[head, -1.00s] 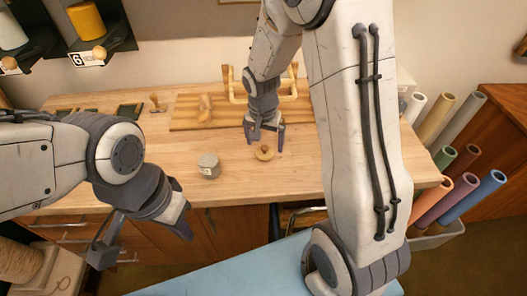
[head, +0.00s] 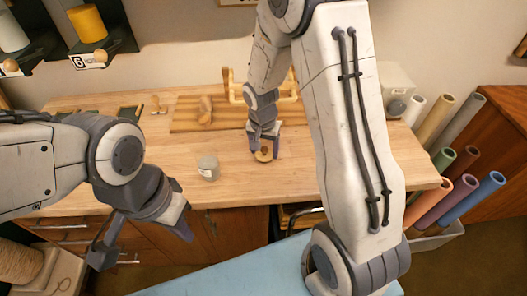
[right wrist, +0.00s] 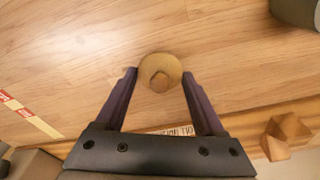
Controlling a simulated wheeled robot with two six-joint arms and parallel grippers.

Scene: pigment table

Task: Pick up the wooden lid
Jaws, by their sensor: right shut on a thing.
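The wooden lid (head: 265,155) is a small round disc with a knob, lying on the wooden tabletop near its front edge. In the right wrist view, the lid (right wrist: 150,64) sits between the two fingertips, knob towards the camera. My right gripper (head: 265,158) reaches down from above and is shut on the lid, one finger at each side of its rim; it also shows in the right wrist view (right wrist: 160,74). My left gripper (head: 142,243) hangs in front of the table at the left, open and empty.
A wooden board (head: 183,118) and a pale wooden rack (head: 235,90) are at the back. Coloured rolls (head: 463,195) stand in a bin at the right. The tabletop left of the jar is clear.

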